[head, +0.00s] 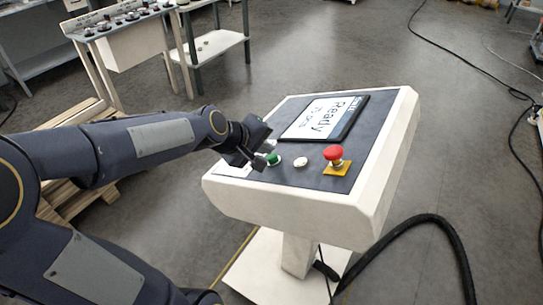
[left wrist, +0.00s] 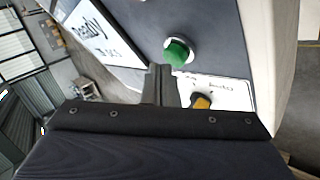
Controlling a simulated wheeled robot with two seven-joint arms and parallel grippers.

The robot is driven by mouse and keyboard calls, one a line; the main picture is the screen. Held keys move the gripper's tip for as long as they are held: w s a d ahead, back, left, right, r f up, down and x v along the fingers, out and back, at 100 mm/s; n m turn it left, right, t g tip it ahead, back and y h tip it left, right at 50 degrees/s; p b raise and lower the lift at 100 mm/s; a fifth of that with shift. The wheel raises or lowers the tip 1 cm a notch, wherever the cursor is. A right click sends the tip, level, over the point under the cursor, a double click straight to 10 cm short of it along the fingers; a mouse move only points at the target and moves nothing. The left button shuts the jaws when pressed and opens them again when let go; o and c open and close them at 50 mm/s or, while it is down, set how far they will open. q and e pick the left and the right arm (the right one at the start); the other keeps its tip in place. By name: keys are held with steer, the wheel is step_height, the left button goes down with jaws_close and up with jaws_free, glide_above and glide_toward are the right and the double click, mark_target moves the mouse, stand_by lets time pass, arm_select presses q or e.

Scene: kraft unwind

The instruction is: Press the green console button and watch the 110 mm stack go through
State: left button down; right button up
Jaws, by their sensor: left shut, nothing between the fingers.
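The green button (head: 273,159) is on the sloped dark panel of the white console (head: 300,222). In the left wrist view the green button (left wrist: 178,50) sits in a pale ring, just beyond and right of my fingertips. My left gripper (head: 260,163) is over the panel's near left part, its fingers shut and empty, right beside the button. The shut fingers also show in the left wrist view (left wrist: 160,72). I cannot tell if they touch the button. The console screen (head: 325,117) reads "Ready". No stack can be made out. My right gripper is out of view.
Right of the green button are a white button (head: 301,162) and a red mushroom button (head: 333,154) on a yellow plate. A yellow-and-black selector (left wrist: 202,101) is close to my fingers. A black hose (head: 440,222) curves beside the console. Wooden pallets (head: 72,198) lie behind my arm.

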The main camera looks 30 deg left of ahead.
arm_select(q)
steer(key=shift+d+f, duration=0.25)
steer(key=shift+f, duration=0.35)
stand_by(1.0)
steer(key=shift+r, duration=0.1)
steer(key=shift+a+r+p, duration=0.3)
steer(key=shift+a+r, duration=0.1)
steer(key=shift+r, duration=0.4)
steer(key=r+p, duration=0.1)
steer(key=a+r+p, duration=0.1)
steer(key=r, duration=0.1)
steer(key=a+r+p, duration=0.1)
steer(key=shift+r, duration=0.35)
